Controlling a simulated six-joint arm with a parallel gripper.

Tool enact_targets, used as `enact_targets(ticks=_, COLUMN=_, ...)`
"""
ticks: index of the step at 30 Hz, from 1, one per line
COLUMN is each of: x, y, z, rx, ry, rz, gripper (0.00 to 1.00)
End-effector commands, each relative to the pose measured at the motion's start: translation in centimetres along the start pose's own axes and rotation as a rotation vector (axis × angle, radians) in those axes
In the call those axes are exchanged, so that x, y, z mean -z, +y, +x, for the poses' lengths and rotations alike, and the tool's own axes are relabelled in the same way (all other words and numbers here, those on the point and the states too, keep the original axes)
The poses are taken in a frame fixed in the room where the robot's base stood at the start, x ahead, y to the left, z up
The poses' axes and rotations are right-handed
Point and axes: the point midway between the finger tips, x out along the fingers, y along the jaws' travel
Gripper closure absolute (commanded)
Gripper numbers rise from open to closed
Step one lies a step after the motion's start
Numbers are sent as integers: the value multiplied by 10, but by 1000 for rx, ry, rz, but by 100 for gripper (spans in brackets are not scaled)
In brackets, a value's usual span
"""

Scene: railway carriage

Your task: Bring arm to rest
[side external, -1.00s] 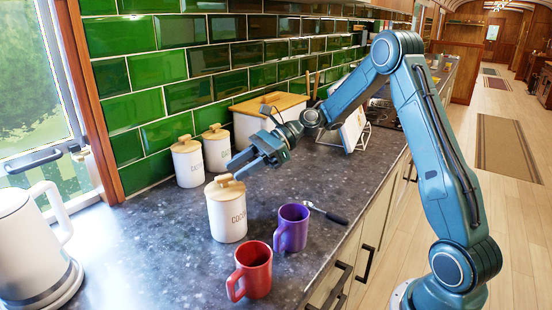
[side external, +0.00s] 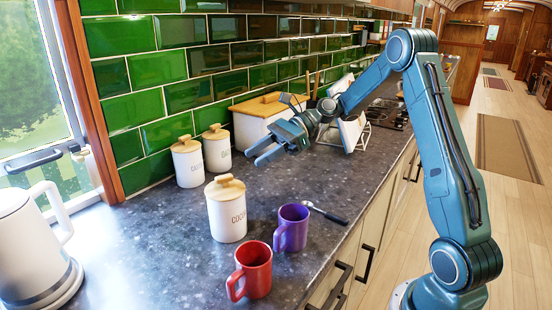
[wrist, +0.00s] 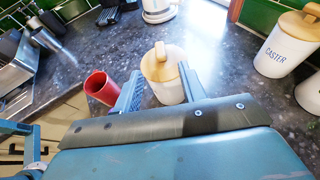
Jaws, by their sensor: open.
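My gripper (side external: 262,155) is open and empty, held above the dark counter behind the cocoa canister in the side view. In the wrist view my gripper (wrist: 185,88) shows its two fingers spread, with the cocoa canister (wrist: 165,82) seen between them but apart from them. The white cocoa canister (side external: 227,215) stands upright on the counter with its wooden lid on. My arm reaches in from the right, its elbow raised high.
A purple mug (side external: 291,230) and a red mug (side external: 252,272) stand in front of the canister, with a spoon (side external: 325,213) beside them. Two white canisters (side external: 187,165) and a wooden-lidded bin (side external: 262,125) line the tiled wall. A white kettle (side external: 30,245) stands at left.

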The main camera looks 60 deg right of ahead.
Motion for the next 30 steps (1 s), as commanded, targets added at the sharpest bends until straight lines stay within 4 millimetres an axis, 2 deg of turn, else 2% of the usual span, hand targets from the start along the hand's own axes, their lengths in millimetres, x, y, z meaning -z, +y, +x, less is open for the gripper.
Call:
enact_targets(ticks=8, x=-1, y=1, z=1, rx=0, ry=8, rz=-13, gripper=59)
enact_targets(ticks=14, x=-9, y=10, z=8, rx=-1, ry=69, rz=-122, gripper=59)
enact_targets(ticks=22, x=-28, y=42, z=20, rx=-25, ry=253, rz=-457, gripper=59)
enact_targets(ticks=30, x=-41, y=83, z=21, rx=-95, ry=453, rz=-836, gripper=59)
